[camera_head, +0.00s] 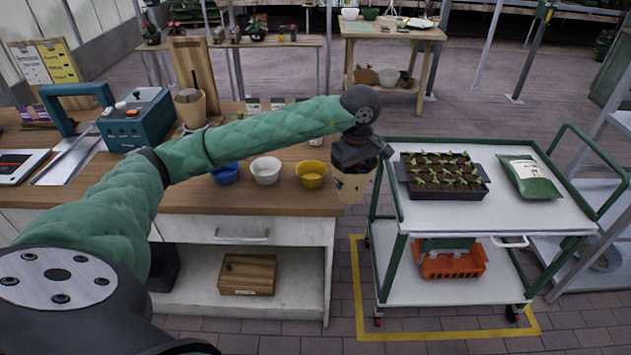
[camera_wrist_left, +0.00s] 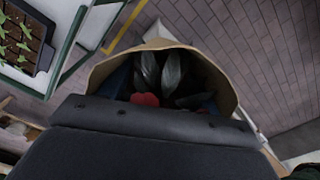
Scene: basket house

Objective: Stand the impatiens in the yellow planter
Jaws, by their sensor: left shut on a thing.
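My left gripper (camera_head: 356,160) is shut on a tan pot or sleeve (camera_head: 352,187), held in the air between the bench and the trolley. In the left wrist view, dark leaves and a red bloom show inside its rim, so I take it as the impatiens (camera_wrist_left: 146,99). The fingertips are mostly hidden. The yellow planter (camera_head: 311,182) stands upright on the wooden bench near its right end, just left of the held plant and apart from it. My right gripper is not in view.
A white pot (camera_head: 265,173) and a blue pot (camera_head: 224,175) stand left of the yellow planter. A teal machine (camera_head: 137,122) is on the bench. The trolley (camera_head: 430,215) at right carries a seedling tray (camera_head: 450,193) and a green bag (camera_head: 528,180); its front top is clear.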

